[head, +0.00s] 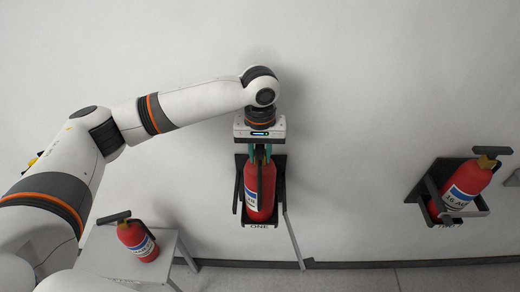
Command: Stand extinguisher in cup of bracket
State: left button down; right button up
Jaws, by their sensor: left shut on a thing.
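A red extinguisher (260,197) with a white and blue label stands upright in the dark wall bracket (281,172) marked ONE. Its lower end is inside the bracket's cup; whether its base rests on the cup floor cannot be told. My left gripper (262,158) reaches down from above and is shut on the top of this extinguisher, hiding most of its head and handle. My right gripper is not in view.
A second extinguisher (136,240) stands on a small grey table (112,260) at lower left. A third extinguisher (464,188) sits in another dark bracket (427,190) at right. The wall between the brackets is clear. A grey strip (293,240) slopes down beside bracket ONE.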

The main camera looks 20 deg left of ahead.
pick_arm(q)
jog(key=shift+r, duration=0.15)
jog(key=c, duration=1.3)
grip_release()
jog(key=shift+f, duration=0.2)
jog(key=shift+c, duration=0.2)
jog(key=shift+o, duration=1.1)
jog(key=shift+s, duration=0.15)
jog(key=shift+r, duration=0.2)
notch_tip(320, 180, up, 11)
jog(key=b, duration=0.2)
jog(key=shift+r+b, duration=0.15)
jog(key=shift+b, duration=0.2)
jog(key=shift+r, duration=0.3)
